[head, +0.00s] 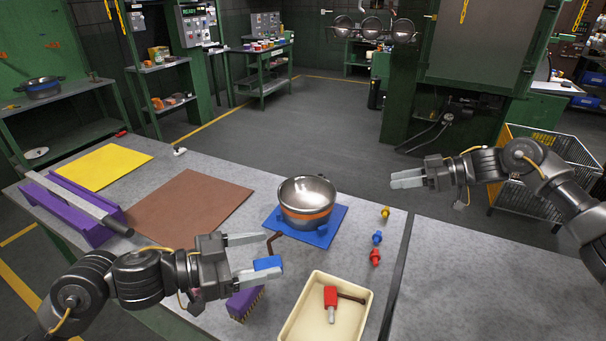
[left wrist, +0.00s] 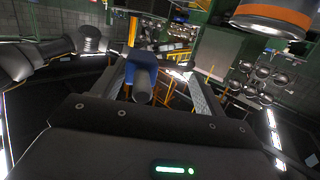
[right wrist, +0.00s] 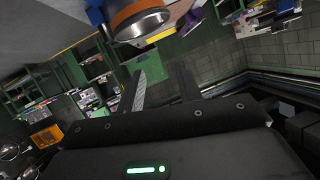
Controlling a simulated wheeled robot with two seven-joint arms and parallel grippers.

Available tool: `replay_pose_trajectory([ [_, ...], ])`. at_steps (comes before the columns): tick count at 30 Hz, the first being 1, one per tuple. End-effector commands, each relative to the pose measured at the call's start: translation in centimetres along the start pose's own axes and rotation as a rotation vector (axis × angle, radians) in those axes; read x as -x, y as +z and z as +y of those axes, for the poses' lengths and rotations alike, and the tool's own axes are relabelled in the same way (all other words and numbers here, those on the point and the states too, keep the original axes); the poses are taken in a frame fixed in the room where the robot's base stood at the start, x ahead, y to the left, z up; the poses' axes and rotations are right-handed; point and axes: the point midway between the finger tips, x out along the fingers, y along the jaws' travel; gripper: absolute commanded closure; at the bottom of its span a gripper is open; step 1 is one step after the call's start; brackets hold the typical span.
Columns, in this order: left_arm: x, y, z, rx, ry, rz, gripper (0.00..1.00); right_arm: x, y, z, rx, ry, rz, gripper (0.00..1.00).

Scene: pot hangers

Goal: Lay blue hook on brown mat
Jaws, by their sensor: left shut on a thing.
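The blue hook (head: 267,263) is held between the fingers of my left gripper (head: 254,259), with its dark bent rod pointing up and away near the blue mat. Its blue body also shows between the fingers in the left wrist view (left wrist: 142,72). The gripper is above the table, to the right of and nearer than the brown mat (head: 190,207). The brown mat lies flat and bare. My right gripper (head: 408,178) is open and empty, in the air beyond the table's far right part; its parted fingers show in the right wrist view (right wrist: 165,88).
A steel pot (head: 306,198) with an orange band sits on a blue mat (head: 325,234). A cream tray (head: 300,319) holds a red hook (head: 331,303). A purple brush-like block (head: 245,303) lies near my left gripper. A purple rack (head: 85,201) and yellow mat (head: 105,166) are left.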

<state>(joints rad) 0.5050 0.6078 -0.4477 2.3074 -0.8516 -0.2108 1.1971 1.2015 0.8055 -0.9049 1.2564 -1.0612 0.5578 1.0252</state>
Motion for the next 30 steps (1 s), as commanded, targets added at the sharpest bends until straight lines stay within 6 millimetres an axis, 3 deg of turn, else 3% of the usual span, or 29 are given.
replay_pose_trajectory([
  [1, 0.0, 0.0, 0.0, 0.0, 0.0, 0.001, 0.65, -2.3, -2.2, -1.7, 0.076, -0.057, -0.025, 0.65],
  [3, 0.0, 0.0, 0.0, 0.0, 0.0, 0.001, 0.65, -5.1, -4.6, -4.2, 0.185, -0.137, -0.067, 0.65],
  [9, 0.0, 0.0, 0.0, 0.0, 0.0, 0.001, 0.65, -11.9, -10.1, -12.9, 0.546, -0.362, -0.255, 0.65],
  [15, 0.0, 0.0, 0.0, 0.0, 0.0, 0.001, 0.65, -14.8, -12.2, -19.3, 0.855, -0.519, -0.485, 0.65],
  [21, 0.0, 0.0, 0.0, 0.0, 0.0, 0.001, 0.66, -15.1, -12.6, -21.9, 1.021, -0.591, -0.655, 0.65],
  [30, 0.0, 0.0, 0.0, 0.0, 0.0, 0.001, 0.66, -15.0, -12.6, -22.6, 1.074, -0.614, -0.72, 0.65],
])
